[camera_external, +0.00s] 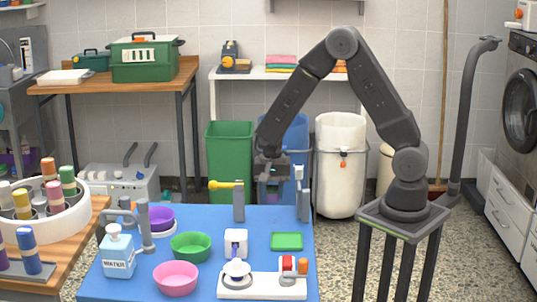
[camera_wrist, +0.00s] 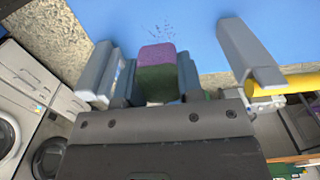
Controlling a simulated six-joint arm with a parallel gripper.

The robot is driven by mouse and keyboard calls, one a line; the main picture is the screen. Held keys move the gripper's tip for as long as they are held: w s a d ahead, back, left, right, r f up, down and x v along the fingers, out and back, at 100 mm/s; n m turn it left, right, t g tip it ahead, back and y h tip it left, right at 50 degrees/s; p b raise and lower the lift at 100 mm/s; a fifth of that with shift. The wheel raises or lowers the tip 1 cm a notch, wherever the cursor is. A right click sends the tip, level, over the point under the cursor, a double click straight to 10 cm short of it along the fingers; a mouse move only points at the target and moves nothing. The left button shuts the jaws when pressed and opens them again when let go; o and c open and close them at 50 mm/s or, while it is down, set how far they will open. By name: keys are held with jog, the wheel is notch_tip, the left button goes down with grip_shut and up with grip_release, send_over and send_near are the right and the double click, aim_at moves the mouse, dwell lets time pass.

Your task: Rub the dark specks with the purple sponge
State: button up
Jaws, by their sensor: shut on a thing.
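My gripper (camera_external: 271,178) is raised above the back edge of the blue table (camera_external: 210,219). In the wrist view my gripper (camera_wrist: 146,76) is shut on the purple sponge (camera_wrist: 158,53), which has a purple end and a dark green part nearer the palm. The dark specks (camera_wrist: 157,34) lie in a small scattered patch on the blue tabletop, just past the sponge's purple end in the wrist view. The sponge looks apart from the table.
A grey post (camera_external: 239,203) with a yellow rod (camera_external: 221,185) stands close to my gripper; another grey post (camera_external: 303,203) stands to its right. Green (camera_external: 190,247) and pink (camera_external: 176,278) bowls, a water bottle (camera_external: 117,255) and a green tray (camera_external: 287,241) stand nearer the front.

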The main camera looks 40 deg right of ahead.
aim_at(273, 225)
jog(key=shift+f, duration=0.25)
jog(key=shift+f, duration=3.7)
jog(key=shift+w+d+f, duration=0.15)
jog(key=shift+w+d, duration=0.85)
jog(key=shift+d, duration=0.05)
jog(key=shift+c, duration=0.3)
jog(key=shift+w+d, duration=0.25)
jog(key=shift+w, duration=0.05)
jog(key=shift+d, duration=0.1)
jog(key=s+a, duration=0.2)
jog(key=a, duration=0.1)
jog(key=shift+s, duration=0.4)
jog(key=shift+w+d+r, duration=0.1)
jog(key=shift+r, duration=3.95)
